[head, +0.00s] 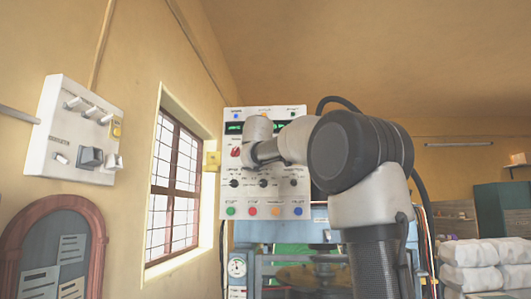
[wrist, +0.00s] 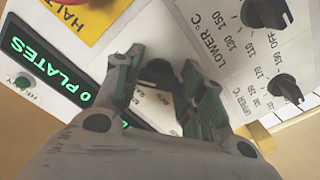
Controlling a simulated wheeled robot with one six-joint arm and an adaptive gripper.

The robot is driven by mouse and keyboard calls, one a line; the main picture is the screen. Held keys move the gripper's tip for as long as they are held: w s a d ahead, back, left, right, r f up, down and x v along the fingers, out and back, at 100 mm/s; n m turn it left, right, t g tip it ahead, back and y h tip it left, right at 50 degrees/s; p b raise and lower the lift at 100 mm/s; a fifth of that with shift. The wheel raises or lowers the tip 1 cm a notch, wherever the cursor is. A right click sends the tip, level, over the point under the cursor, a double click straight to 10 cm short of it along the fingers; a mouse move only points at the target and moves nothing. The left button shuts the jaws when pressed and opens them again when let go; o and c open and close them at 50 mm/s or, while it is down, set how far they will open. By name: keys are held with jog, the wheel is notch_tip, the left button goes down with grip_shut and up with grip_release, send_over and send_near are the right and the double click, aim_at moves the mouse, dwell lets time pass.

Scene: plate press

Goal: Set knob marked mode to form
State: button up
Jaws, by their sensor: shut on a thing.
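In the wrist view, my gripper (wrist: 163,66) is shut on a dark knob (wrist: 158,73), with one greenish finger on each side of it. The knob is on a white control panel (wrist: 228,75). Small lettering shows on the white face between the fingers, but I cannot read it surely, nor see where the knob points. In the head view, the white panel (head: 226,198) hangs behind my arm, which hides my fingers and the held knob.
Beside the gripper are a lower-temperature knob (wrist: 268,13), an upper-temperature knob (wrist: 286,88), a green "0 PLATES" display (wrist: 45,70) and a yellow halt plate (wrist: 85,20).

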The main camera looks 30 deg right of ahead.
jog(key=shift+f, duration=0.15)
jog(key=o, duration=1)
jog(key=v, duration=1.2)
